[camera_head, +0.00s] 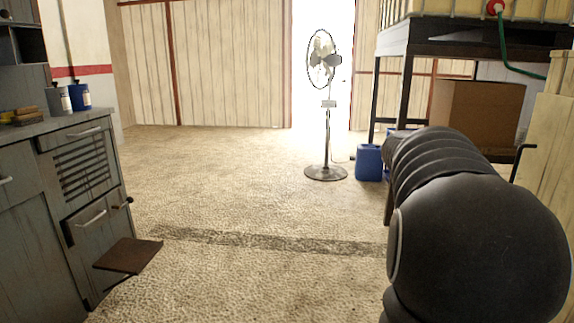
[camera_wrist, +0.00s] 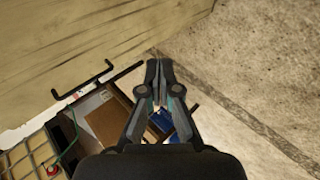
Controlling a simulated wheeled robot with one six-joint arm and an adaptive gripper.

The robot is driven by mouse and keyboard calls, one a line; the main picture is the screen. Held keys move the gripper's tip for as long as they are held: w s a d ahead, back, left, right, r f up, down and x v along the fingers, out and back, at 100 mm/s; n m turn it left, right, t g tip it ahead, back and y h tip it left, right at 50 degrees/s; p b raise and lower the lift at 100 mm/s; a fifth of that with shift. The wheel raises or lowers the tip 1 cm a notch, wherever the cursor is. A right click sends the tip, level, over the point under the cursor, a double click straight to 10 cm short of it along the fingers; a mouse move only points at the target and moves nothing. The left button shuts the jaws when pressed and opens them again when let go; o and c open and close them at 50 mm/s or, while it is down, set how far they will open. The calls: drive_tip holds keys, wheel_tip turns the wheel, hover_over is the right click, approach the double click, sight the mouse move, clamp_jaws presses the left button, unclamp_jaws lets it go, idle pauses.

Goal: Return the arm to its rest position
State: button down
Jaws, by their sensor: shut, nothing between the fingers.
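My gripper (camera_wrist: 160,66) shows in the wrist view, reaching up from the bottom middle. Its two fingers come together at the tips and hold nothing. In the head view my black arm (camera_head: 475,235) fills the lower right, and the gripper itself is hidden. The wrist view looks past the fingers at the sandy floor, a wooden panel and a cardboard box.
A pedestal fan (camera_head: 325,110) stands before a bright doorway. A blue canister (camera_head: 369,162) and a cardboard box (camera_head: 478,113) are by the rack (camera_head: 394,38) at right. Grey cabinets (camera_head: 85,165) line the left. The middle floor (camera_head: 240,190) is clear.

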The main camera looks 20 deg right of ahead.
drive_tip(key=a+f+n+t+y, duration=0.1)
drive_tip(key=a+f+t+y, duration=0.3)
drive_tip(key=a, duration=0.9)
drive_tip(key=a+f+t+y, duration=0.15)
drive_tip(key=a+f, duration=0.35)
drive_tip(key=a, duration=0.8)
drive_tip(key=s+a+n+t+y, duration=0.1)
drive_tip(key=s+a, duration=0.3)
drive_tip(key=a, duration=0.4)
drive_tip(key=s+a+f+n+t+y, duration=0.1)
drive_tip(key=s+a+n+y, duration=0.1)
drive_tip(key=a, duration=0.7)
drive_tip(key=shift+s+f+y, duration=0.25)
drive_tip(key=shift+s+y, duration=0.1)
drive_tip(key=shift+s, duration=0.55)
drive_tip(key=shift+a, duration=0.1)
